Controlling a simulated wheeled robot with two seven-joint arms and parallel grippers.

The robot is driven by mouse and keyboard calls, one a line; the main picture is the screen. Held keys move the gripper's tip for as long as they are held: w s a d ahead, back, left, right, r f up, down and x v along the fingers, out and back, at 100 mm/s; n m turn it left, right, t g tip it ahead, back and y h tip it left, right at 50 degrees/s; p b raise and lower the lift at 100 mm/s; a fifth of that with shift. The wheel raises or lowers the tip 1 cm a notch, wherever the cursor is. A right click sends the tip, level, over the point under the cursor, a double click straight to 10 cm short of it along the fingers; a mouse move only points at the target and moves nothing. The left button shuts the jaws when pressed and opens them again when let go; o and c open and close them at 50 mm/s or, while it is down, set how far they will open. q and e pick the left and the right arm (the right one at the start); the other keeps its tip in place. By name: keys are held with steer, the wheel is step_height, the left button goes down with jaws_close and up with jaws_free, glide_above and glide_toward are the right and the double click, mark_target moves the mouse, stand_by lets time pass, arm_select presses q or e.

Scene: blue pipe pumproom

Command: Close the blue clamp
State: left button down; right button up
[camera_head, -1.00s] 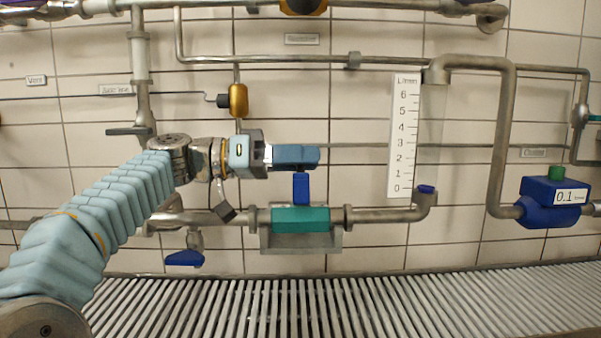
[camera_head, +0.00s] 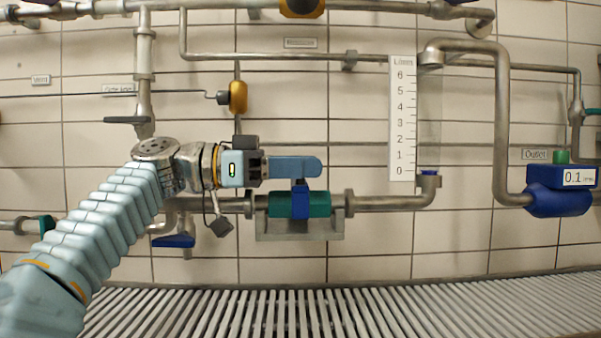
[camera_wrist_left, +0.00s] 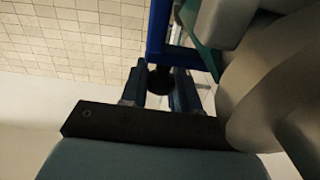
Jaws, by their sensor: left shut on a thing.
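The blue clamp (camera_head: 300,203) is a dark blue upright bar in front of the teal pipe section (camera_head: 320,204), low in the middle of the head view. My left gripper (camera_head: 310,167) comes in from the left with its blue-grey fingers at the clamp's top. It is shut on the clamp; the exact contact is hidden. In the left wrist view the gripper's fingers (camera_wrist_left: 160,88) flank a dark round part, and the clamp's blue bar (camera_wrist_left: 157,30) runs upward, with a teal edge beside it. My right gripper is not in view.
A flow scale (camera_head: 402,120) stands right of the clamp. A blue valve lever (camera_head: 174,241) hangs at lower left, and a blue meter (camera_head: 560,190) sits at far right. A grey bracket (camera_head: 300,231) is under the teal section. A slatted grating (camera_head: 330,310) lies below.

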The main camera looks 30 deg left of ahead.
arm_select(q)
steer(key=shift+f, duration=0.15)
steer(key=c, duration=0.8)
jaws_free()
steer(key=shift+c, duration=0.2)
step_height(320, 180, up, 4)
steer(key=shift+f+p, duration=0.25)
steer(key=shift+p, duration=0.75)
steer(key=s+d+r+p, duration=0.2)
steer(key=s+d+r, duration=0.5)
steer(key=s, duration=0.5)
step_height(320, 180, up, 3)
steer(key=shift+f, duration=0.2)
steer(key=shift+d, duration=0.1)
